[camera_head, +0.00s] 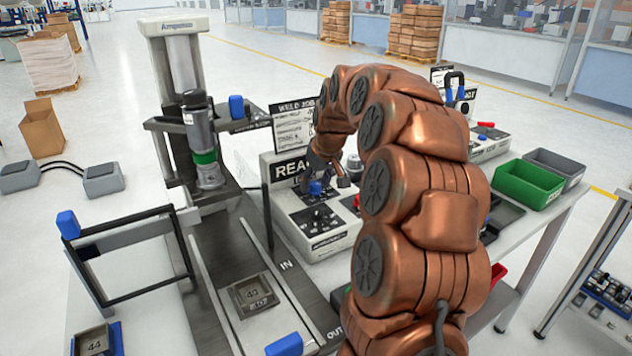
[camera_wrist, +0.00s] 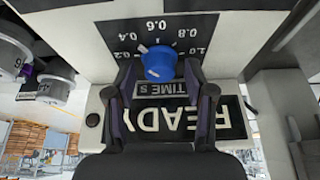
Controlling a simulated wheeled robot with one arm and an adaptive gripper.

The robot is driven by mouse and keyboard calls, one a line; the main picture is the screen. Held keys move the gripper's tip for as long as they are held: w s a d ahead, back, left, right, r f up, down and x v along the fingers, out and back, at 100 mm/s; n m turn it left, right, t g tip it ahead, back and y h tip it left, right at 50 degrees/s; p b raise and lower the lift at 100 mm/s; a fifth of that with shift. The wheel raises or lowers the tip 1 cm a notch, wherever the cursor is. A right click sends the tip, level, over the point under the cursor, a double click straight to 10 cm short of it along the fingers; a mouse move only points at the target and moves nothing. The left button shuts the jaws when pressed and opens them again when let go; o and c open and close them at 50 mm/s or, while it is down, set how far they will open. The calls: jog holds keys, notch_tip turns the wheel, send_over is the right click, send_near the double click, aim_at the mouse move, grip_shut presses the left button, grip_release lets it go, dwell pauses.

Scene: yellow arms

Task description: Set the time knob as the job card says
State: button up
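The blue time knob (camera_wrist: 158,64) sits above the "TIME S" label (camera_wrist: 165,88) in the wrist view, under a dial scale (camera_wrist: 165,35) with numbers from 0.2 to 1.0. A white mark on the knob points up and left, toward the low side between 0.2 and 0.6. My gripper (camera_wrist: 161,72) has one finger on each side of the knob, with apparent small gaps. In the head view my gripper (camera_head: 328,178) is over the control box (camera_head: 318,228), near the blue knob (camera_head: 315,188). The job card (camera_head: 293,125) stands behind, partly covered by my arm; its lines are too small to read.
A "READY" panel (camera_head: 283,170) stands beside my gripper. A welding press (camera_head: 205,150) is at left, with a plate marked 42 (camera_head: 252,294) on the track in front. Green (camera_head: 527,184) and grey (camera_head: 562,163) bins stand at right. A second box with a red control (camera_head: 486,125) is behind my arm.

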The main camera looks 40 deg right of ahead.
jog(key=shift+r, duration=0.15)
jog(key=v, duration=1.1)
jog(key=shift+s+r, duration=0.25)
jog(key=shift+r, duration=0.05)
jog(key=s+a+f+n+g+y+p, duration=0.1)
jog(key=s+a+p, duration=0.1)
jog(key=s+a, duration=0.5)
jog(key=s+a+f+n+g+p, duration=0.15)
jog(key=s+a, duration=0.25)
jog(key=a, duration=0.8)
jog(key=s+a+f+g+p, duration=0.2)
jog(key=s+a+f, duration=0.1)
jog(key=s, duration=0.8)
jog(key=s+a+f+m+g+p, duration=0.1)
jog(key=s+a+f+p, duration=0.2)
jog(key=s, duration=0.8)
jog(key=shift+a+g+h, duration=0.3)
jog(key=shift+a+g, duration=0.05)
jog(key=shift+a, duration=0.35)
jog(key=shift+s, duration=0.1)
